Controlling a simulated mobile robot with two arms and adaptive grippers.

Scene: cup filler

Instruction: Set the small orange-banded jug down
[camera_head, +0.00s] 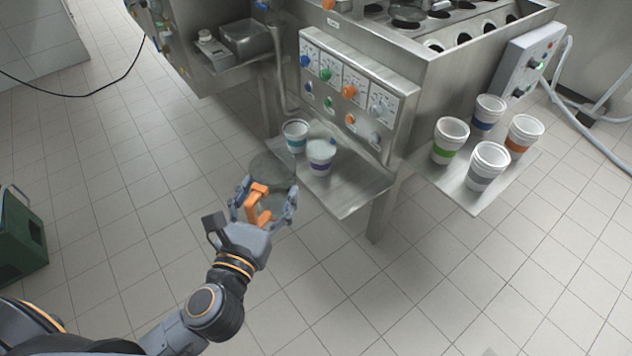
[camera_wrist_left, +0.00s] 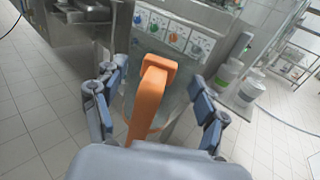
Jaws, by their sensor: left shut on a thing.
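The small jug (camera_head: 272,168) has a see-through greyish body and a bright orange handle; its orange band is hard to make out. My left gripper (camera_head: 264,206) is shut on the jug, its fingers on either side of the orange handle. The jug is in the air, just left of the metal shelf with two cups. In the left wrist view the orange handle (camera_wrist_left: 150,98) stands between my fingers (camera_wrist_left: 158,108), and the clear body shows behind it. What lies directly under the jug is partly hidden. My right gripper is not in view.
A teal-banded cup (camera_head: 295,136) and a purple-banded cup (camera_head: 320,157) stand on the metal shelf (camera_head: 350,195), whose front part is bare. Several banded cups fill the right shelf (camera_head: 466,200). The machine's knob panel (camera_head: 350,85) rises behind. A green box (camera_head: 20,235) is at far left.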

